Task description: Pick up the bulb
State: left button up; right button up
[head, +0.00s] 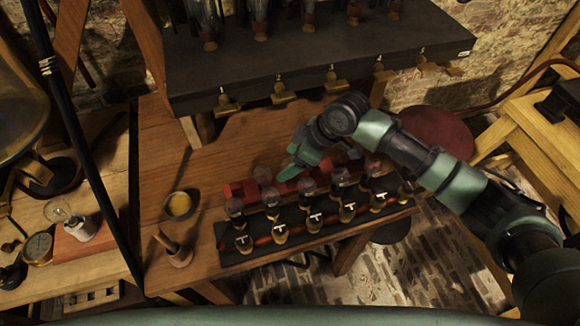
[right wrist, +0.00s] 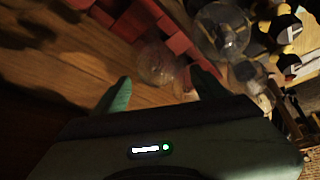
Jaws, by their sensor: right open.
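My right gripper (head: 292,170) reaches over the wooden bench, pointing down and left toward a red block rack. In the right wrist view its two green fingers (right wrist: 160,88) are apart. A clear glass bulb (right wrist: 155,64) shows just beyond and between the fingertips, beside red blocks; I cannot tell whether a finger touches it. A clear round glass (head: 262,174) stands at the red rack in the head view, left of the gripper. Another larger clear glass globe (right wrist: 222,30) is farther right in the wrist view. My left gripper is not in view.
The red rack (head: 235,190) lies behind a dark rack (head: 232,256) of several round jars. A yellow-filled bowl (head: 180,205) and small wooden holder (head: 175,250) stand left. A lamp bulb (head: 58,211) is farther left. A dark shelf (head: 300,62) overhangs the back.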

jog(key=shift+d, duration=0.1)
jog(key=shift+c, duration=0.9)
grip_shut()
